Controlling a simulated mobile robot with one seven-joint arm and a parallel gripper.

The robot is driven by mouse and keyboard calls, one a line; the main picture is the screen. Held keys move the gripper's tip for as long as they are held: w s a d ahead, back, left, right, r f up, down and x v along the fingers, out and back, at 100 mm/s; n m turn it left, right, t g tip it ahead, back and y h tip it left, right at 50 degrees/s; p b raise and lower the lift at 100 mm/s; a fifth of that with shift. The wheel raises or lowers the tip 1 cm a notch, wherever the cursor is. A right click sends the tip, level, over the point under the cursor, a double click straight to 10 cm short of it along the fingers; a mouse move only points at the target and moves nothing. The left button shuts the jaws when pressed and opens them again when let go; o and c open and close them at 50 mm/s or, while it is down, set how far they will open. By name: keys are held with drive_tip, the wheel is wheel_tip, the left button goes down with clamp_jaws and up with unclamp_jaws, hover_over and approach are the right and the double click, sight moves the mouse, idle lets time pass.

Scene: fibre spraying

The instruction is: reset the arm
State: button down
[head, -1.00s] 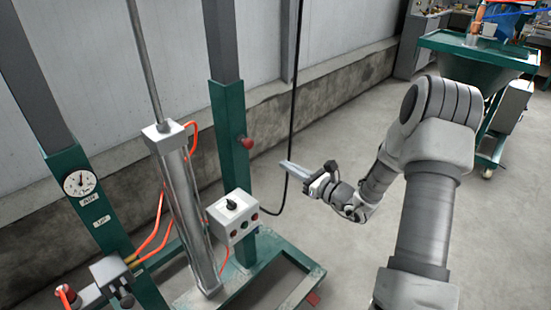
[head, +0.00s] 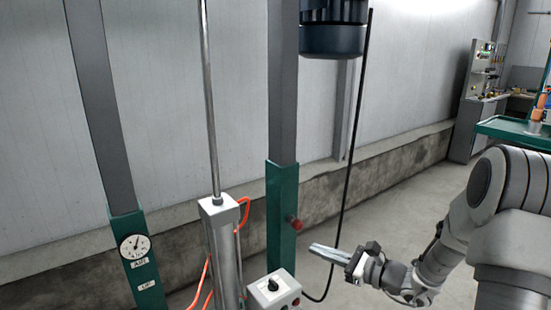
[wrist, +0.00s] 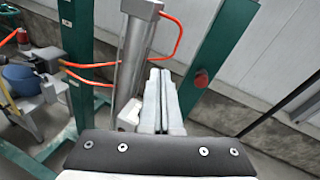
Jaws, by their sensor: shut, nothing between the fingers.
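My gripper (head: 328,254) is at the lower right of the head view. It points left toward the green and grey frame, with its fingers together and nothing between them. In the wrist view my gripper (wrist: 160,85) shows its two fingers side by side, pointing away toward the metal cylinder (wrist: 136,50). In the head view my arm reaches in from the right edge, bent at the elbow. The white control box (head: 272,290) is below and left of the fingertips. I cannot tell the exact gap between them.
The metal cylinder (head: 221,255) with orange hoses stands left of the gripper. A green post (head: 281,215) with a red knob (head: 296,224) is close by. A round gauge (head: 134,246) is on the left post. A black cable hangs behind the gripper. Open floor lies at the right.

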drive_tip(key=s+a+r+n+g+h+p, duration=0.2)
drive_tip(key=s+a+r+n+g, duration=0.25)
drive_tip(key=s+n, duration=0.35)
drive_tip(key=s+a+r+n+g+h+p, duration=0.1)
drive_tip(key=s+a+r+n+g+h, duration=0.1)
drive_tip(key=s+a+r+n+g, duration=0.5)
drive_tip(key=s+d+r+n+t+h+p, duration=0.4)
drive_tip(key=s+d+r+n+t+h, duration=0.2)
drive_tip(key=s+d, duration=0.6)
wheel_tip(320, 180, up, 2)
drive_tip(key=s+n+h, duration=0.1)
drive_tip(key=n+h, duration=0.1)
drive_tip(key=shift+d+h, duration=0.4)
drive_tip(key=shift+w+a+n, duration=0.1)
drive_tip(key=shift+a+n, duration=0.1)
drive_tip(key=shift+n, duration=0.1)
